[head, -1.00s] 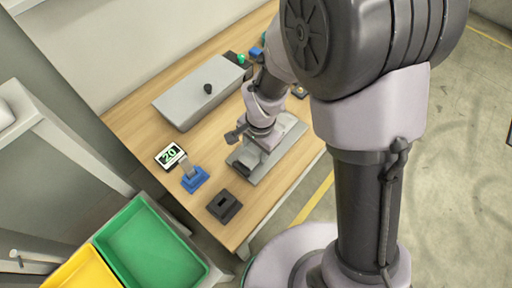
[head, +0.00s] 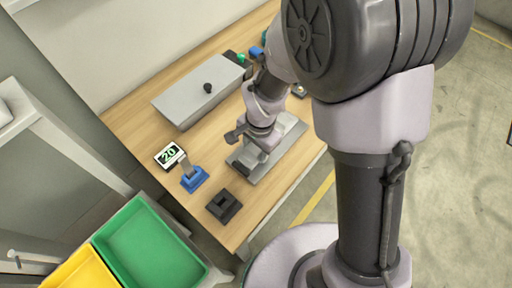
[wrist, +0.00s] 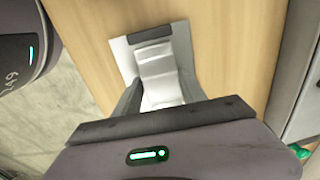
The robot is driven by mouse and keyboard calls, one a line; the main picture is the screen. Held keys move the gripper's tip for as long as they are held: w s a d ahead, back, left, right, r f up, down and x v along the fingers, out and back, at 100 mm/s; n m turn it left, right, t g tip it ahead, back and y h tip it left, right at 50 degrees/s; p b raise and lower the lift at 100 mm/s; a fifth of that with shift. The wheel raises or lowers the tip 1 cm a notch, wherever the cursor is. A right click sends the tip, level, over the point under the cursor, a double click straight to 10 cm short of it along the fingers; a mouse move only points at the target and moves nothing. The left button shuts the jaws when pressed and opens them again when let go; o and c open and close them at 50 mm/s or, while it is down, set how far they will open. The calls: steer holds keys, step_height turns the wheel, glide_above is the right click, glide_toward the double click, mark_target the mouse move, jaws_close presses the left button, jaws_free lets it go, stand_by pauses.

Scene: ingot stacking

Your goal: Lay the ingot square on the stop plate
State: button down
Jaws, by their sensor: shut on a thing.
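The stop plate (head: 285,141) is a long grey plate on the wooden table. In the wrist view the stop plate (wrist: 124,50) shows a dark bar across its far end. My gripper (wrist: 158,82) is over the plate, with one dark finger on each side of a pale silver ingot (wrist: 157,66). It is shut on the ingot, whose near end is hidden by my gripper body. In the head view my gripper (head: 262,142) covers most of the ingot. I cannot tell whether the ingot touches the plate.
A long grey box (head: 198,95) with a black knob stands behind the plate. A display reading 20 (head: 170,156), a blue stand (head: 194,179) and a dark square block (head: 223,206) are to the left. Green (head: 150,245) and yellow (head: 80,271) bins stand beyond the table's edge.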

steer(key=shift+f+b, duration=0.4)
steer(key=shift+b, duration=0.05)
stand_by(0.4)
steer(key=c, duration=0.9)
jaws_free()
steer(key=shift+s+d+r+p, duration=0.1)
steer(key=shift+r+p, duration=1.05)
steer(key=shift+r, duration=0.4)
steer(key=o, duration=0.6)
steer(key=shift+f, duration=0.1)
